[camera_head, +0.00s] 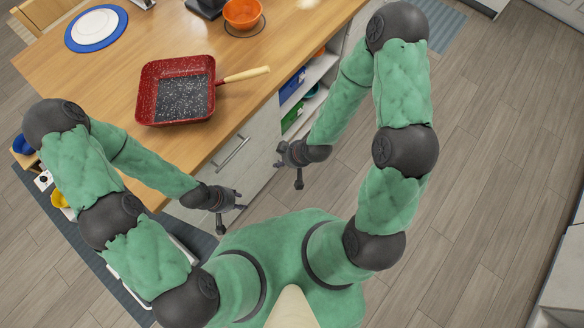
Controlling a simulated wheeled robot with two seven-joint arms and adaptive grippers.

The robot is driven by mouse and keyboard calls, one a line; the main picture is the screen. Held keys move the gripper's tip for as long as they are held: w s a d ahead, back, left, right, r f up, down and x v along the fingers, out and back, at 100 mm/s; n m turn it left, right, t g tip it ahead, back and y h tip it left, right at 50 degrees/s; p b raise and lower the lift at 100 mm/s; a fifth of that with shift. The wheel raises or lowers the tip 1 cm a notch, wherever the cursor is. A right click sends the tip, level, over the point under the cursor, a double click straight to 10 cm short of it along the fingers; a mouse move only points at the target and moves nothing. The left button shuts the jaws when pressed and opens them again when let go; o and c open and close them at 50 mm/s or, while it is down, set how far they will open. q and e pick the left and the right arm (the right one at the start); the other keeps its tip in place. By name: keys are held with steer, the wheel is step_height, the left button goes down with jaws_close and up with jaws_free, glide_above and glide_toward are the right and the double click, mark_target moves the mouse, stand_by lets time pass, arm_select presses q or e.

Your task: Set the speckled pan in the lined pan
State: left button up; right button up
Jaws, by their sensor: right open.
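A square red pan (147,97) with a white-speckled dark inner bottom and a pale wooden handle (244,75) sits on the wooden table. Its handle points right, toward the table edge. I cannot make out a separate lined pan in this view. My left gripper (232,217) is open and empty, off the front edge of the table, below and to the right of the pan. My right gripper (288,176) is open and empty, off the table edge near the drawer front, right of and below the pan. Neither gripper touches the pan.
A blue-rimmed white plate (95,27) lies at the table's far left. An orange bowl (242,12) stands at the back, beside a dark object (207,7) cut off by the frame. Open shelves (318,72) and a drawer handle (231,153) are below the table edge. The table around the pan is clear.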

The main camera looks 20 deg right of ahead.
steer(key=s+f+m+g, duration=0.3)
steer(key=s+f+m, duration=0.2)
steer(key=s+m, duration=0.2)
steer(key=shift+s+f+g, duration=0.3)
steer(key=shift+s, duration=0.4)
steer(key=shift+a+f, duration=0.1)
